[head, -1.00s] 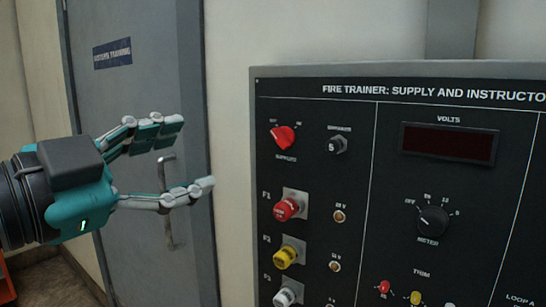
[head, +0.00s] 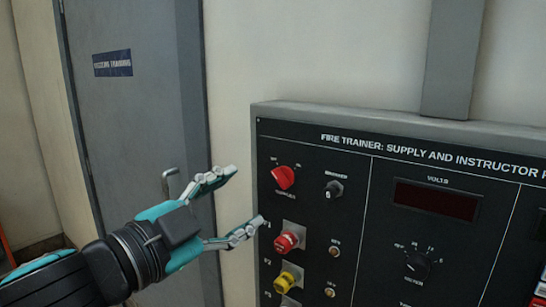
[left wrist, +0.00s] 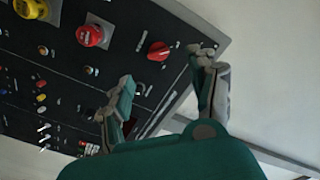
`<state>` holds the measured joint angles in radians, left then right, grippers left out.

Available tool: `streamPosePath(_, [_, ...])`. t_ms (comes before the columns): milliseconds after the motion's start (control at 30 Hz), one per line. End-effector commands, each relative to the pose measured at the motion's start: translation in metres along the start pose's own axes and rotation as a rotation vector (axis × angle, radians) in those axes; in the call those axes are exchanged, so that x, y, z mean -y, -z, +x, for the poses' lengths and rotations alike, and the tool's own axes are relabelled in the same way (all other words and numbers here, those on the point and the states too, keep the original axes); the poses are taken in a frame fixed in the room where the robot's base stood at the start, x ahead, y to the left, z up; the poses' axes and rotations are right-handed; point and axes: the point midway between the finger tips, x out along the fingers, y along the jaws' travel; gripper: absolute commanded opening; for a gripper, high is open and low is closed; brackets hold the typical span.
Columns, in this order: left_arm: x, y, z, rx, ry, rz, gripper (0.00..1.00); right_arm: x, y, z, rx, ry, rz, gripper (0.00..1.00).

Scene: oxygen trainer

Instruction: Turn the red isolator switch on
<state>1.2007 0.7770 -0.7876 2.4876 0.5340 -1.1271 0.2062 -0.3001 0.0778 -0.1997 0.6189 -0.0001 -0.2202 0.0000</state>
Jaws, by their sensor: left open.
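The red isolator switch (head: 283,177) is a rotary knob at the top left of the black trainer panel. Its pale mark appears to point to the upper left, toward the left-hand label. It also shows in the left wrist view (left wrist: 158,51), between and beyond my fingers. My left gripper (head: 245,197) is open and empty, just left of the panel, its fingers pointing right toward the switch. The fingers look apart from the knob. In the left wrist view the gripper (left wrist: 165,70) has its fingers spread. My right gripper is not in view.
Below the switch are a red fuse holder (head: 288,241) and a yellow one (head: 287,280). A small breaker toggle (head: 333,189) is to its right, then a dark volts display (head: 436,200) and a meter knob (head: 415,264). A grey door (head: 140,120) with a handle stands left of the panel.

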Motion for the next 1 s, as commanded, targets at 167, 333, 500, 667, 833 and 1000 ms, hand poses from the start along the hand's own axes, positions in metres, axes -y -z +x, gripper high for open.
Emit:
streamPosePath(167, [0.001, 0.007, 0.005, -0.003, -0.009, 0.000, 0.60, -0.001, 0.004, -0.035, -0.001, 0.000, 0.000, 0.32])
streamPosePath(333, [-0.001, 0.004, 0.045, -0.004, -0.006, -0.001, 0.60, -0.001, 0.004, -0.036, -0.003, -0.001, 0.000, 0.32])
streamPosePath(500, [-0.001, 0.004, 0.073, -0.004, -0.004, 0.000, 0.60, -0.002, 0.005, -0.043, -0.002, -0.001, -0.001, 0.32])
streamPosePath(667, [-0.003, 0.003, 0.087, -0.005, -0.004, 0.001, 0.60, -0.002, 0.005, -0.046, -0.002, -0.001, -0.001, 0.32])
streamPosePath(833, [-0.003, 0.002, 0.091, -0.004, -0.003, 0.002, 0.60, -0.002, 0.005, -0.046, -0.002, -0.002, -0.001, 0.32])
streamPosePath(1000, [-0.003, 0.002, 0.091, -0.004, -0.004, 0.002, 0.60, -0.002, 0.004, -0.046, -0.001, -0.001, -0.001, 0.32])
